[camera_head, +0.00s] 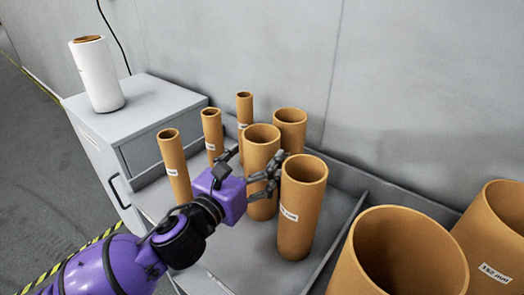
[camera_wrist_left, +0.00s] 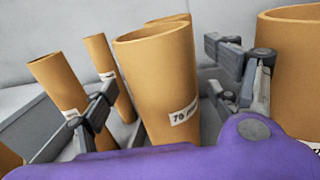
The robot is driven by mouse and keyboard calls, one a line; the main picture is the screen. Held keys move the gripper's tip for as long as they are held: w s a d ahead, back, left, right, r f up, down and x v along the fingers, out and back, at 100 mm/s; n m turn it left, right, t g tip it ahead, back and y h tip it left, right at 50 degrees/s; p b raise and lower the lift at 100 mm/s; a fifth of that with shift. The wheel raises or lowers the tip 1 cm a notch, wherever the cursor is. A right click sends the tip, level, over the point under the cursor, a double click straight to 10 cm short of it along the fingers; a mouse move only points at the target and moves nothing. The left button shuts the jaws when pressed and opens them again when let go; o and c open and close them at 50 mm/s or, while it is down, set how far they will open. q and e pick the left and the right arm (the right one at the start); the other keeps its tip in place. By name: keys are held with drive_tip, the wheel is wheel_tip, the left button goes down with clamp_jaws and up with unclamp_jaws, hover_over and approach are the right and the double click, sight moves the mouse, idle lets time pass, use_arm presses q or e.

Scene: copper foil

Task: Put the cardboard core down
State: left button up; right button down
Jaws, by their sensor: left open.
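A brown cardboard core (camera_head: 261,143) stands upright in the grey tray (camera_head: 247,262), in the middle of a group of cores. My left gripper (camera_head: 257,160) is open, with one finger on each side of this core. In the left wrist view the core (camera_wrist_left: 158,75) shows between the spread fingers, with a white size label that seems to start with 7. Whether either finger touches it, I cannot tell. My right gripper is not in view.
A core (camera_head: 302,215) stands close right of my gripper. Thinner cores (camera_head: 173,165) stand left and behind, another (camera_head: 290,125) at the back. Large cores (camera_head: 405,255) are at front right. A white roll (camera_head: 97,75) stands on a grey cabinet (camera_head: 140,105). A wall rises behind.

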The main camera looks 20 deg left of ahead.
use_arm(q)
drive_tip(key=s+a, duration=0.1)
drive_tip(key=s, duration=0.6)
drive_tip(key=shift+s+a+b, duration=0.25)
drive_tip(key=shift+s+b, duration=0.05)
